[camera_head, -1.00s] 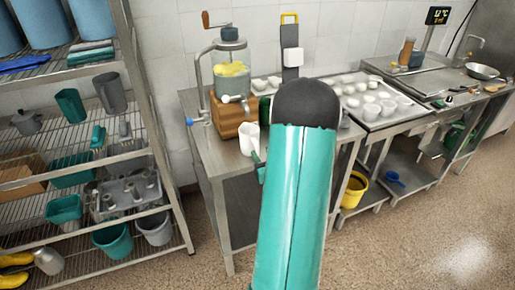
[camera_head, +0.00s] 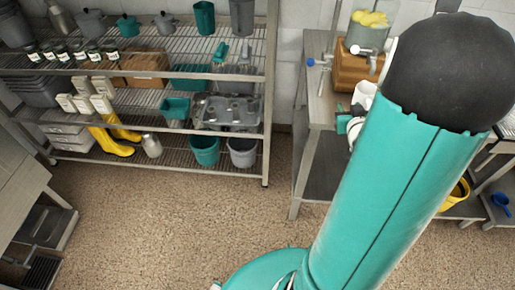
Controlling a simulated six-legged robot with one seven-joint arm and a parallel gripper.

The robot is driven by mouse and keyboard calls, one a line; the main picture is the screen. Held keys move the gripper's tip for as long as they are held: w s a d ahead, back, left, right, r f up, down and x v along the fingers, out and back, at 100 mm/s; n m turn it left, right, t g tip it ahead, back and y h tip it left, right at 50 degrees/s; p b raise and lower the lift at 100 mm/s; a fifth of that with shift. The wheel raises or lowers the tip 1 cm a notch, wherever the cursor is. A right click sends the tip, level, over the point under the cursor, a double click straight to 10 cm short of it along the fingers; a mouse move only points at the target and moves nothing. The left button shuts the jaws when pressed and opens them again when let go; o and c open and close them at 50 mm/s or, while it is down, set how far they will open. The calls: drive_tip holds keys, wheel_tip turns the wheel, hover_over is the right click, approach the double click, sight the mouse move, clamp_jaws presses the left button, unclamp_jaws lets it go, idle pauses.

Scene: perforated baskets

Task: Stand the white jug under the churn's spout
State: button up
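The churn (camera_head: 373,36) is at the upper right, a clear jar with yellow lumps on a wooden block (camera_head: 352,72). Its spout (camera_head: 357,50) juts out at the front, above the block. The white jug (camera_head: 364,96) is at the steel table's edge, below and right of the spout in the picture and partly hidden by my arm. A small teal and white part, which looks like my gripper (camera_head: 346,125), shows just below the jug. Its fingers are mostly hidden behind my arm, so I cannot tell whether it holds the jug.
My arm covers much of the right side. The steel table (camera_head: 319,108) has a lower shelf. A wire rack (camera_head: 267,105) with pots, boots and buckets stands at left. A yellow bucket (camera_head: 456,193) is at right. The speckled floor (camera_head: 170,215) between is clear.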

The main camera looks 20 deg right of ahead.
drive_tip(key=w+a+r+n+g+y, duration=0.1)
drive_tip(key=w+a+r, duration=0.15)
drive_tip(key=a, duration=0.25)
drive_tip(key=w+a+r+g+y, duration=0.1)
drive_tip(key=a+r, duration=0.2)
drive_tip(key=a, duration=0.3)
drive_tip(key=s+a+r+n+g+y, duration=0.1)
drive_tip(key=s+a+r, duration=0.1)
drive_tip(key=s+a, duration=0.3)
drive_tip(key=s+a+r+n+g+y, duration=0.1)
drive_tip(key=s+a, duration=0.4)
drive_tip(key=a, duration=0.7)
drive_tip(key=s+a+r+n+g+y, duration=0.1)
drive_tip(key=s+a+r+g+y, duration=0.2)
drive_tip(key=s+a, duration=0.2)
drive_tip(key=a, duration=0.3)
drive_tip(key=shift+a, duration=0.3)
drive_tip(key=shift+d+r, duration=0.1)
drive_tip(key=shift+d, duration=0.05)
